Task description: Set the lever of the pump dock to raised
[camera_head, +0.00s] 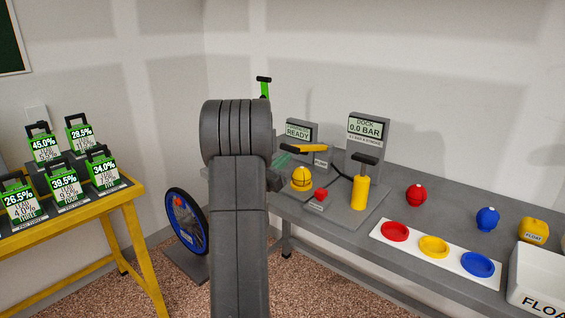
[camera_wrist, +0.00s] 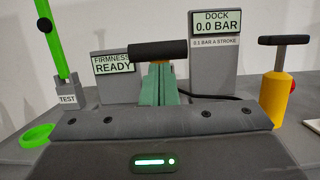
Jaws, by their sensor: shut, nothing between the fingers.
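The pump dock's grey panel (camera_head: 369,133) reads "DOCK 0.0 BAR"; it also shows in the wrist view (camera_wrist: 214,42). A yellow lever (camera_head: 307,149) with a black grip lies about level in front of the "READY" panel. Its black grip (camera_wrist: 158,50) crosses the middle of the wrist view and hides most of its arm. My gripper (camera_head: 283,161) has teal fingers (camera_wrist: 158,84), shut and empty, with their tips just under the grip. I cannot tell whether they touch it. A yellow pump (camera_head: 359,194) with a black T-handle stands upright to the right.
A yellow ball (camera_head: 301,180) and a red button (camera_head: 318,196) sit close to the lever. A green stalk (camera_wrist: 50,40) stands on the "TEST" post at left. Red, yellow and blue dishes on a white plate (camera_head: 410,249) and several balls lie farther right on the grey bench.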

